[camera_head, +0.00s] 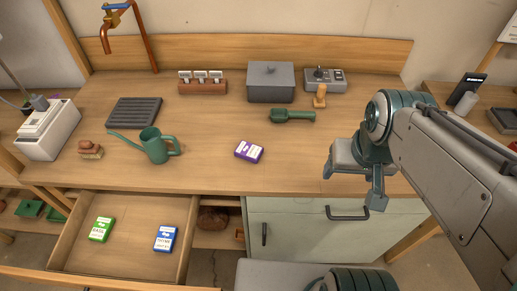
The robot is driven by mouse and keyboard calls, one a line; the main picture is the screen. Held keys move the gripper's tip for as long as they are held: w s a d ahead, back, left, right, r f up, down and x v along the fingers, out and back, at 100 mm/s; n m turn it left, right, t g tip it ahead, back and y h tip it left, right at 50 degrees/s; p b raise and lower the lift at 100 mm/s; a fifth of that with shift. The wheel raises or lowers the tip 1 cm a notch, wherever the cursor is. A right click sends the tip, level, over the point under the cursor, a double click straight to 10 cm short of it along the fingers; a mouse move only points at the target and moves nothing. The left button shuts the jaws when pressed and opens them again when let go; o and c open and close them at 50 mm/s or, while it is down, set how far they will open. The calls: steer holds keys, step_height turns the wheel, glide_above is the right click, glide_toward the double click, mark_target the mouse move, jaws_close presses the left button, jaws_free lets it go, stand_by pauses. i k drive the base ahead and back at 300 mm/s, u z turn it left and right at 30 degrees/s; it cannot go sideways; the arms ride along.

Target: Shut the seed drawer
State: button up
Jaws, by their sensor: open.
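The seed drawer (117,280) is pulled out below the counter's front edge at the lower left. A green seed packet (102,229) and a blue seed packet (166,239) lie inside it, apart from each other. A purple seed packet (249,151) lies on the counter near the middle. My gripper (352,186) is open and empty at the counter's front edge on the right, above the cabinet and well to the right of the drawer. The drawer's front face and any handle are hard to make out at the bottom edge.
A green watering can (155,147) stands on the counter behind the drawer. A green scoop (292,116), a lidded grey box (271,82) and a dark ribbed tray (134,112) sit farther back. The pale cabinet (310,235) with dark handles stands right of the drawer.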

mark_target(128, 261)
steer(key=k, duration=0.5)
steer(key=u, duration=0.9)
steer(key=i, duration=0.45)
steer(key=u, duration=1.55)
steer(key=k, duration=0.6)
steer(key=u, duration=1.05)
steer(key=i, duration=0.5)
steer(key=u, duration=0.05)
